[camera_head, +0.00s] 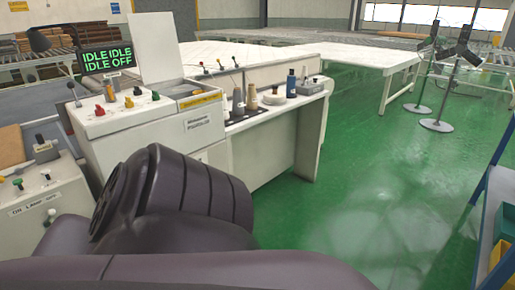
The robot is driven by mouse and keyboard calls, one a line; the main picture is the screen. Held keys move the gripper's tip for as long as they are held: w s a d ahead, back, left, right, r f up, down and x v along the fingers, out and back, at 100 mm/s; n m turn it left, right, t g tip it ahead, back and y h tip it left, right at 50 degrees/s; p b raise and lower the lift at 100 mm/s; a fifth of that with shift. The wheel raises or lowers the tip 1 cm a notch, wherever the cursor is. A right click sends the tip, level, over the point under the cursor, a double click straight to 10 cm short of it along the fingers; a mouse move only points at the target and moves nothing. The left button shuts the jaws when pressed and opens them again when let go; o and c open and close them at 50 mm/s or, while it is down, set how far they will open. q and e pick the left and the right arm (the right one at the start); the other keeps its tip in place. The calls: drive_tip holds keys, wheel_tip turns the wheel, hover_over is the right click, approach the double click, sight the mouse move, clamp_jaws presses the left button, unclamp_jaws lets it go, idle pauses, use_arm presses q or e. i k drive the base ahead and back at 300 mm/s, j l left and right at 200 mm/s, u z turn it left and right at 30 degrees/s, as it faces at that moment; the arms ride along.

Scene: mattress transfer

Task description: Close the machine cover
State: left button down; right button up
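A white machine (150,135) stands at the left centre, with coloured knobs and levers on its top. A flat white panel (160,46) stands upright at the back of its top; it looks like the machine cover, raised open. A recessed grey area (192,90) shows in the top in front of the panel. A dark arm of mine fills the lower left foreground and hides part of the machine's front. Neither of my grippers shows in this view.
A white bench (265,155) with several thread cones and bottles adjoins the machine's right. A lower control box (40,200) stands at the left. A blue shelf (490,210) edges the right. Green floor (390,190) is clear between. Two dark stands (440,125) stand farther back.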

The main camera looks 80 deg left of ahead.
sight(153, 38)
drive_tip(key=u, duration=3.25)
drive_tip(key=z, duration=0.8)
drive_tip(key=i+l+z, duration=0.15)
drive_tip(key=z, duration=0.3)
drive_tip(key=i+z, duration=0.45)
drive_tip(key=i, duration=3.85)
drive_tip(key=l, duration=0.1)
